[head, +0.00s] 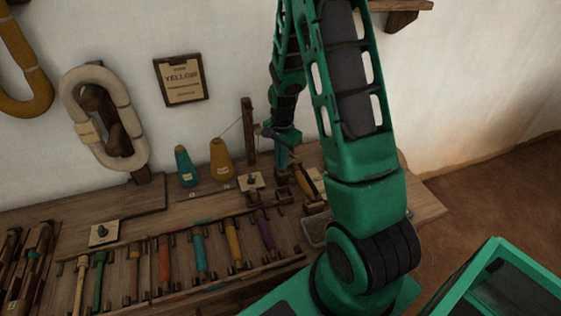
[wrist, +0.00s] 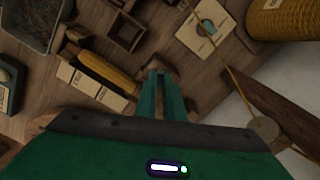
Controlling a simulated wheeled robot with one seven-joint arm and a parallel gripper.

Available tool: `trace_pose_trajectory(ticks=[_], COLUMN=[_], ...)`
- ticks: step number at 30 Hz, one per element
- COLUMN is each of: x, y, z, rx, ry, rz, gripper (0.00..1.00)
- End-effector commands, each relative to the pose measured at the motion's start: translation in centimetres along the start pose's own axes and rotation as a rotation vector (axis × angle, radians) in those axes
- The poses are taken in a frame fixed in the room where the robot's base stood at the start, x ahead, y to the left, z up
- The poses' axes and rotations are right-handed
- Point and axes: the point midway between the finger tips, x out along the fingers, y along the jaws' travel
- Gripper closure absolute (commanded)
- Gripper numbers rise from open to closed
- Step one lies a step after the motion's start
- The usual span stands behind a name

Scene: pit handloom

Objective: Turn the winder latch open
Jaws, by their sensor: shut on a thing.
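My gripper (wrist: 160,78) points down over the bench beside the winder, its two green fingers close together. It is shut on a small brown wooden piece (wrist: 162,69) that looks like the winder latch, mostly hidden by the fingertips. How far the latch is turned cannot be told. The winder's yellow bobbin (wrist: 108,79) lies just left of the fingertips in the wrist view, with cream cards beside it. In the head view my gripper (head: 283,166) is at the bench's back right, and the latch is hidden there.
A yellow cone (head: 221,160) and a teal cone (head: 186,167) stand to the left. A wooden post (head: 249,133) carries a thread nearby. Several coloured bobbins lie in a rack at the front. An open wooden box (wrist: 125,33) and a grey tray (wrist: 33,22) are close by.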

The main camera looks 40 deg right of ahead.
Motion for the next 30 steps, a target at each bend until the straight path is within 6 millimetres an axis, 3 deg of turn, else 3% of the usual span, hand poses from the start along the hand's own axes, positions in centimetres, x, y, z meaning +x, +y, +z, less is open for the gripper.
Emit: trace_pose_trajectory(ticks=[30], x=[-0.15], y=[-0.29], z=[-0.09], rx=[-0.913], ry=[0.006], rz=[-0.005], gripper=[1.0])
